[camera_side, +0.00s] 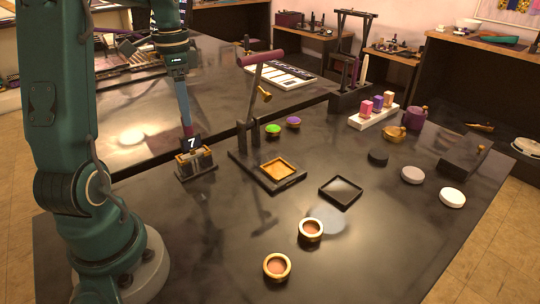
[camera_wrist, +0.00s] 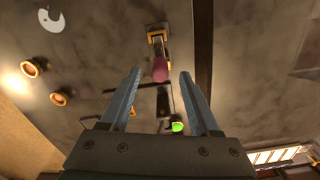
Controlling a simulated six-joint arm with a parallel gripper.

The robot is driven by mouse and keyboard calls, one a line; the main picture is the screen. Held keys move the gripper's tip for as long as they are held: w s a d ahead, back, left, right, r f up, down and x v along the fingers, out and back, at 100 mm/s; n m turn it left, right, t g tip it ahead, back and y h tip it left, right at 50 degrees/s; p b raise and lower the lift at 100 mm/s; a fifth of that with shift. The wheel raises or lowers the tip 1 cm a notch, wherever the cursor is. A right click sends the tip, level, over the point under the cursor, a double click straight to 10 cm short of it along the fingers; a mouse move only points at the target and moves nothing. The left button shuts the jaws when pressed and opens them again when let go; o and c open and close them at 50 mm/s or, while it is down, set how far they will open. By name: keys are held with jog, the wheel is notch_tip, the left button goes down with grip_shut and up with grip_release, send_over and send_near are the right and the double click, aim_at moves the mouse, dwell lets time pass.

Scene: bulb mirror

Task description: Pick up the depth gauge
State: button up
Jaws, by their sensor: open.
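The depth gauge, as I take it, has a small dark display reading 7 (camera_side: 192,143) and stands upright in a brass-and-black holder (camera_side: 196,164) on the left of the dark table. A dark red top shows just above the display. In the wrist view a pink-red knob (camera_wrist: 160,70), apparently this top, shows between the fingertips, with the brass holder (camera_wrist: 157,37) beyond it. My gripper (camera_side: 186,123) points down just over the gauge. In the wrist view its jaws (camera_wrist: 160,74) are apart with nothing clamped; contact with the knob cannot be told.
A lever press (camera_side: 268,165) with a maroon handle (camera_side: 260,58) stands close to the right. Green (camera_side: 273,129) and purple (camera_side: 293,122) bowls sit behind it. Two brass cups (camera_side: 311,230) (camera_side: 277,267) and a black tray (camera_side: 341,191) lie nearer.

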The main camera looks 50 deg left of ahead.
aim_at(189, 135)
notch_tip(189, 135, down, 9)
jog(key=shift+r, duration=0.2)
dwell(0.3)
grip_shut()
